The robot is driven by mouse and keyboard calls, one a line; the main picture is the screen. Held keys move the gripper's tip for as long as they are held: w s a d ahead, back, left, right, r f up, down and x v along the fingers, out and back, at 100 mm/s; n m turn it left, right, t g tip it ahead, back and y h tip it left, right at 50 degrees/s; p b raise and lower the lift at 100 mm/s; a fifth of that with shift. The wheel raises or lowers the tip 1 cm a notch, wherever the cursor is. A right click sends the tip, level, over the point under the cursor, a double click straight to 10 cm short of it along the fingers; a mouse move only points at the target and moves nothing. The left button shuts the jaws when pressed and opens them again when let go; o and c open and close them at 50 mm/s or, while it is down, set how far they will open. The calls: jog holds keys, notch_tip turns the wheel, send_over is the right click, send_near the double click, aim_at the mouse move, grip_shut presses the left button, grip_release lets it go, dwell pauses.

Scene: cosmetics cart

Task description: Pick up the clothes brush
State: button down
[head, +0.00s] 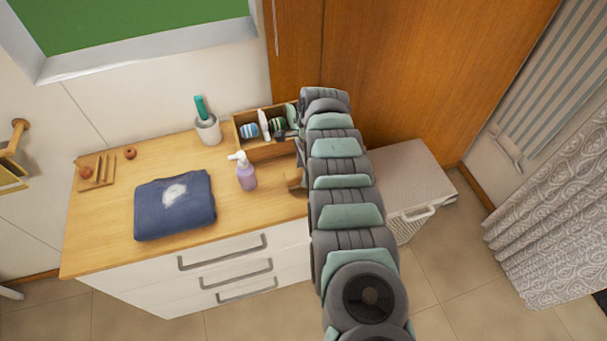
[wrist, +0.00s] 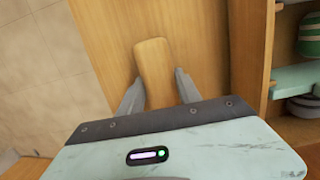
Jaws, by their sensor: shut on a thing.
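The clothes brush shows in the wrist view as a pale wooden, rounded-end piece (wrist: 152,65) lying between my fingers. My gripper (wrist: 158,88) is shut on it, with one grey finger along each side. Its lower part is hidden by the gripper body, and its bristles do not show. In the head view my arm covers most of the gripper. A small brown wooden shape (head: 294,180) shows beside the arm at the dresser's right end; I cannot tell if it is the brush.
A wooden organizer (head: 238,138) with rolled items stands close by at the back; its wall is right in the wrist view. A lilac pump bottle (head: 246,176), folded navy cloth (head: 174,208) and grey cup (head: 208,130) stand left. A hamper (head: 412,178) is right.

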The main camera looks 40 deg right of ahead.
jog(key=shift+r, duration=0.15)
notch_tip(320, 180, up, 20)
jog(key=p, duration=0.2)
dwell(0.3)
